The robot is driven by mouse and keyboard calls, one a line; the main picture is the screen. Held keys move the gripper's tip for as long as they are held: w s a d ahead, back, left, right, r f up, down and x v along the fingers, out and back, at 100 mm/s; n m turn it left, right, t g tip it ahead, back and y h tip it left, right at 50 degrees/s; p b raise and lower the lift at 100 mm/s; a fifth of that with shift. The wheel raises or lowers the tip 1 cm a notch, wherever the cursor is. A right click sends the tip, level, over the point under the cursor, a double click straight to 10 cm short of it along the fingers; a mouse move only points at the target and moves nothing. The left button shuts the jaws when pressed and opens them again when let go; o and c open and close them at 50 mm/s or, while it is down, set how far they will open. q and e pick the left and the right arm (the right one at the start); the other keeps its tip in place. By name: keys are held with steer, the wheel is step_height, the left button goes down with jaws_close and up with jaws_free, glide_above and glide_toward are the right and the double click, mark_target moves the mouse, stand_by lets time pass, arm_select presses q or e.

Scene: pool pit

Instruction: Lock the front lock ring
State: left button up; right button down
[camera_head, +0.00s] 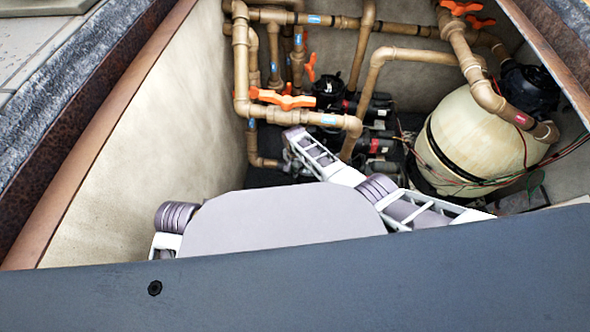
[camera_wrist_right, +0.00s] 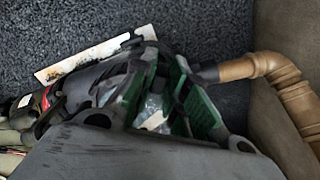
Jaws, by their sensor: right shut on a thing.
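My right gripper (camera_head: 291,158) reaches down into the pit beside the front pump, below the tan pipes. In the right wrist view its green-padded fingers (camera_wrist_right: 163,105) are shut around a part of the front lock ring (camera_wrist_right: 154,112), seen as a pale, clear-looking piece between the pads. Most of the ring is hidden by the fingers and the dark gripper body, so its turn angle cannot be told. In the head view the gripper and forearm cover the ring. My left gripper is not in view.
Tan pipes (camera_head: 300,115) with orange valve handles (camera_head: 283,99) run close above my right forearm. A second pump (camera_head: 330,86) stands behind. A large cream filter tank (camera_head: 480,140) with loose wires stands to the right. A pale wall (camera_head: 160,140) bounds the left.

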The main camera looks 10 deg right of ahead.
steer(key=shift+w+a, duration=0.1)
steer(key=c, duration=1.5)
jaws_free()
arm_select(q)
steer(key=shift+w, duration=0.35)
arm_select(e)
steer(key=shift+o, duration=0.4)
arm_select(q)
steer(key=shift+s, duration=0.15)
arm_select(e)
steer(key=shift+d, duration=0.2)
